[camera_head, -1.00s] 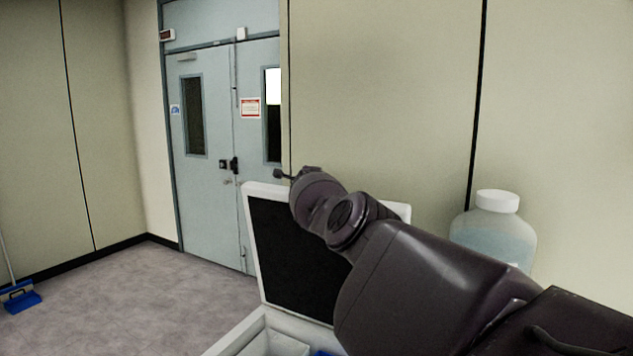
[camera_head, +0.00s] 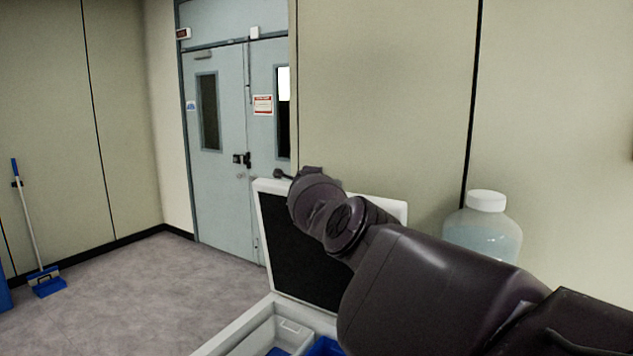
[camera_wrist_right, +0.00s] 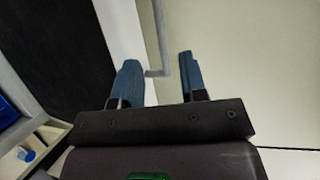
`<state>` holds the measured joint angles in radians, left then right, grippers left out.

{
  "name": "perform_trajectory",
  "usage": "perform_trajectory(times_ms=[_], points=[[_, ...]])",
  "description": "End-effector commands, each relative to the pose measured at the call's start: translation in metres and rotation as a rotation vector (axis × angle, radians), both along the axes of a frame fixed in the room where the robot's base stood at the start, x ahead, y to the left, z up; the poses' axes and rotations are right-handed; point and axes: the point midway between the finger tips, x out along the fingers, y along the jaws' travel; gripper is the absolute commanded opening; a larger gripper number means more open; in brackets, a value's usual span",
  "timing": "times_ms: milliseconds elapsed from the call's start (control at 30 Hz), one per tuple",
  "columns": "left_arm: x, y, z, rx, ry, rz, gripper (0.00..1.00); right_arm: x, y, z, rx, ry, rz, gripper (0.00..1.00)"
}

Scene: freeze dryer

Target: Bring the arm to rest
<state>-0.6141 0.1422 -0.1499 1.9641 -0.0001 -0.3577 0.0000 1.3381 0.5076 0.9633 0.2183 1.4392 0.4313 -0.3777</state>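My right arm (camera_head: 420,285) comes in from the lower right in the head view, its wrist end (camera_head: 318,200) in front of an open white box lid (camera_head: 388,211) with a dark inner face. My right gripper is hidden behind the wrist there. In the right wrist view the right gripper (camera_wrist_right: 160,65) has two blue fingers set apart, with nothing held between them. The dark panel (camera_wrist_right: 55,50) and its white edge lie to the left of the fingers. My left gripper is in neither view.
The open white box (camera_head: 232,338) holds a pale tray and blue items. A white-capped bottle (camera_head: 485,238) stands behind my arm. A grey double door (camera_head: 220,175) is at the back. A blue dustpan (camera_head: 47,284) stands at left; the floor between is clear.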

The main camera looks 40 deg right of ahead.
Motion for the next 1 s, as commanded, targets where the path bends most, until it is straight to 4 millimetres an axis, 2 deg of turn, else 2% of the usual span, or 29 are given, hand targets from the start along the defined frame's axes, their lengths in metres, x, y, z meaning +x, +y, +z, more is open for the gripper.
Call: perform_trajectory(times_ms=[500, 633, 767, 900, 1000], points=[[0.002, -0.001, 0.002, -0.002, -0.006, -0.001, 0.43, 0.000, 0.000, 0.000, 0.006, -0.006, -0.001, 0.39], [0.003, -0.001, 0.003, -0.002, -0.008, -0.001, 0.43, 0.005, 0.003, 0.009, -0.013, -0.048, 0.041, 0.39], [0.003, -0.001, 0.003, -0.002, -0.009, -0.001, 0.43, 0.002, -0.011, 0.059, -0.143, -0.121, 0.062, 0.39], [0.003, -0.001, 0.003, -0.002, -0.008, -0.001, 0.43, -0.007, -0.016, 0.129, -0.353, -0.181, 0.082, 0.39], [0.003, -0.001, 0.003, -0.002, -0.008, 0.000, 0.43, -0.018, -0.014, 0.157, -0.530, -0.175, 0.099, 0.39]])
